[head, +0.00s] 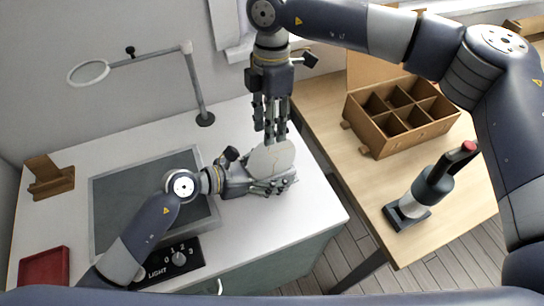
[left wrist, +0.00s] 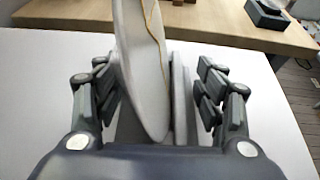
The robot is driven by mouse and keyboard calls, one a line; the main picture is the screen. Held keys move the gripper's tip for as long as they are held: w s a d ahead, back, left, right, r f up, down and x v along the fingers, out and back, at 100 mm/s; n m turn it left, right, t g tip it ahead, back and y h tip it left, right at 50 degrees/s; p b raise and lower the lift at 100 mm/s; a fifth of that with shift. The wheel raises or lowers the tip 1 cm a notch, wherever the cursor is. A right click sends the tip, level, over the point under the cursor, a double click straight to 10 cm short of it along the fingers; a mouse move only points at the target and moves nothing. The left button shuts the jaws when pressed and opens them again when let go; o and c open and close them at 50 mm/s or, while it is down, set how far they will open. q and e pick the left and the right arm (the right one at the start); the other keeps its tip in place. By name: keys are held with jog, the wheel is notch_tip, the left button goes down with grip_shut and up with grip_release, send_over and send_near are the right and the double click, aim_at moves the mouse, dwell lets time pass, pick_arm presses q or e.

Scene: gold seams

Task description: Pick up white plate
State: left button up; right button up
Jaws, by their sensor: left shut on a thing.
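The white plate (head: 270,159) with thin gold seams is held tilted above the white worktop in the head view. In the left wrist view the plate (left wrist: 145,70) stands nearly on edge between the fingers, with a gold line running down it. My left gripper (head: 268,186), the lower one, is shut on the plate at its lower edge. My right gripper (head: 276,140) points down from above, its fingertips at the plate's upper edge. I cannot tell whether they grip it. The fingers hide parts of the plate's rim.
A dark mat (head: 120,190) lies on the white worktop (head: 318,205). A ring lamp (head: 88,72), a light control box (head: 175,262) and a red tray (head: 44,268) are around it. A wooden divided box (head: 400,135) and a dark tool on a stand (head: 408,212) stand on the wooden table.

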pick_arm(q)
jog(key=shift+f, duration=0.1)
pick_arm(e)
jog(key=f, duration=0.4)
jog(key=shift+s+f, duration=0.2)
jog(key=shift+s, duration=0.15)
grip_shut()
notch_tip(320, 180, up, 10)
jog(key=shift+a+r, duration=0.1)
pick_arm(q)
jog(key=o, duration=1.2)
jog(key=shift+o, duration=0.2)
